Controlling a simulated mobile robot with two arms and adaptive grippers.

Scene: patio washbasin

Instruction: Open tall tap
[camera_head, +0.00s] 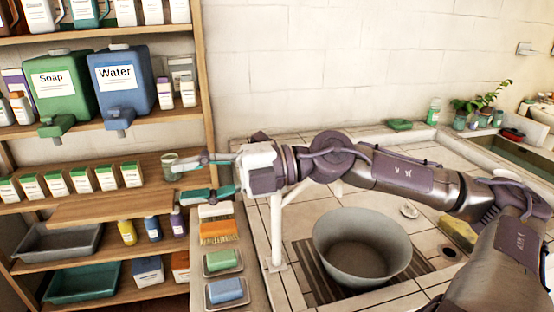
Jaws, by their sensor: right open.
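A white upright pipe (276,232), which looks like the tall tap, stands on the tiled counter left of the grey basin. Its upper part is hidden behind my right gripper and wrist, so I cannot see its handle or tell its setting. My right gripper (184,180) reaches in from the right and points left toward the shelves. Its teal-tipped fingers are spread apart with nothing seen between them. The upper fingertip appears close to a small glass (169,166) on the shelf; I cannot tell if they touch. My left gripper is not in view.
A wide grey basin (362,246) stands on the counter below my right arm. Wooden shelves at left hold a green soap dispenser (62,90), a blue water dispenser (122,82) and several small boxes. Soap dishes (223,262) line the counter's left edge. Plants (484,100) stand back right.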

